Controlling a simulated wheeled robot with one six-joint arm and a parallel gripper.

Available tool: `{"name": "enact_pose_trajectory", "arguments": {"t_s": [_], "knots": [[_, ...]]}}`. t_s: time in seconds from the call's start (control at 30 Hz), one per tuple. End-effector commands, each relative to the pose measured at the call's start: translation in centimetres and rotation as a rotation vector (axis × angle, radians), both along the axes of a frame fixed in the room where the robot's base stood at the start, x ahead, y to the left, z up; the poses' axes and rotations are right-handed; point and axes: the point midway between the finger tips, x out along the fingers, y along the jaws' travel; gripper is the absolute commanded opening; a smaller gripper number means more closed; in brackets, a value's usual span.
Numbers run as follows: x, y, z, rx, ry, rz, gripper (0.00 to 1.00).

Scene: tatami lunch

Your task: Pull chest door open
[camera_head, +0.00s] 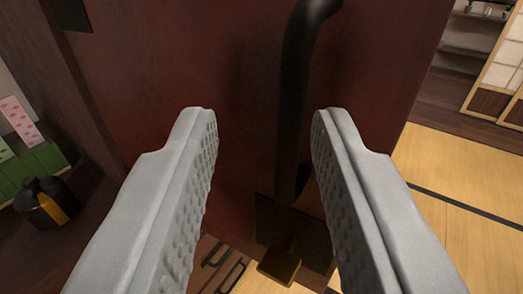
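The chest door (170,70) is a dark red-brown panel that fills the middle of the view. A black, upright bar handle (296,100) runs down its face, bending at the top toward the door. My gripper (265,115) is open, with its two pale grey ridged fingers pointing at the door. The handle lies between the fingers in the picture, closer to the right finger. I cannot tell whether either finger touches it. Left of the door, the chest's dark interior (85,190) shows, so the door stands at least partly open.
Inside at left are a black bottle with a yellow band (45,203), green boxes (35,160) and a pink patterned packet (18,115). Tatami floor (450,175) lies clear at right. A shelf (475,45) and sliding screen (500,75) stand beyond.

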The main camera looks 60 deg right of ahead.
Motion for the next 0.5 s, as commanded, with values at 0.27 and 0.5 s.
{"name": "enact_pose_trajectory", "arguments": {"t_s": [0.27, 0.5], "knots": [[-3.0, 4.9, -0.1, 0.0, 0.0, 0.003, 0.32], [-5.6, 8.9, -0.1, 0.0, 0.001, 0.002, 0.32]]}}
